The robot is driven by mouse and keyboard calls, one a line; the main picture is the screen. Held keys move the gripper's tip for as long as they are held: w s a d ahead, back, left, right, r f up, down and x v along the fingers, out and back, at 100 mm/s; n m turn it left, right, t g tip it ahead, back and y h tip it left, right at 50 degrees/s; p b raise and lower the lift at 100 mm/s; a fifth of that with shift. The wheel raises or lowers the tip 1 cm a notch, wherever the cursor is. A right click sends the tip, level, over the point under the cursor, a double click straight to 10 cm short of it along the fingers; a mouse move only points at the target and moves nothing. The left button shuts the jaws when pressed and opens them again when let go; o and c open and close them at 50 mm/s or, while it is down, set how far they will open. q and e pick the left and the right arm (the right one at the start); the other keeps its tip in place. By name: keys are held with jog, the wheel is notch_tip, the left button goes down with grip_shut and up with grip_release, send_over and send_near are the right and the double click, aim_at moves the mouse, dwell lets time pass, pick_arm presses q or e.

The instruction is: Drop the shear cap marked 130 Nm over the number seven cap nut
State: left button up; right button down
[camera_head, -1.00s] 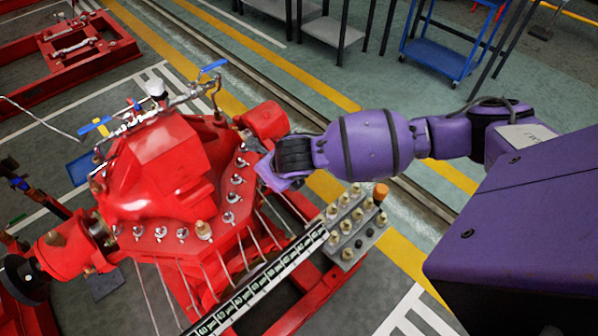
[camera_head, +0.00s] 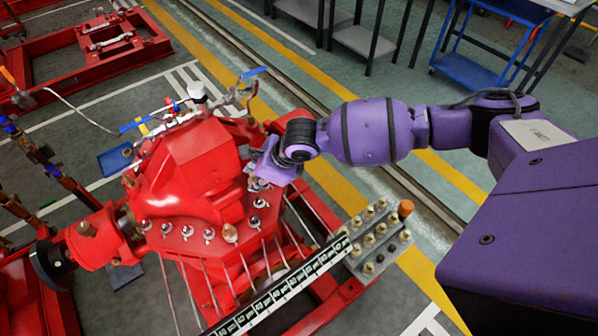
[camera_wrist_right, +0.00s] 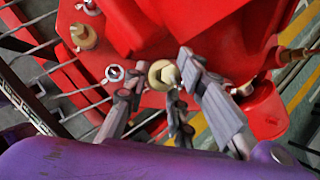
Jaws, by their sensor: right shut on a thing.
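My right gripper (camera_head: 268,172) is over the right side of the red pump casing's flange (camera_head: 200,248). In the right wrist view its fingers (camera_wrist_right: 180,85) are closed about a pale brass cap (camera_wrist_right: 160,72), a round collar with a stub on top. I cannot read any marking on it. A silver cap nut (camera_wrist_right: 115,73) shows just left of the held cap. More cap nuts (camera_head: 209,234) stand along the flange; their numbers are not legible. A similar brass cap (camera_head: 230,233) sits upright on the flange, also in the wrist view (camera_wrist_right: 83,37). My left gripper is not in view.
A grey block (camera_head: 388,257) with several brass caps and one orange cap (camera_head: 405,208) stands right of the casing. A numbered strip (camera_head: 280,290) and thin rods (camera_head: 243,272) run in front of the flange. A blue-handled valve line (camera_head: 253,73) rises behind.

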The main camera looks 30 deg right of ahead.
aim_at(261, 189)
jog(key=shift+w+r, duration=0.1)
jog(key=shift+r, duration=0.1)
jog(key=shift+f+b, duration=0.3)
jog(key=shift+f, duration=0.4)
notch_tip(261, 189, down, 4)
jog(key=shift+r+b, duration=0.25)
jog(key=shift+b, duration=0.55)
jog(key=shift+f, duration=0.35)
jog(key=shift+r, duration=0.1)
jog(key=shift+f, duration=0.3)
jog(key=shift+f+b, duration=0.65)
jog(key=shift+f, duration=0.6)
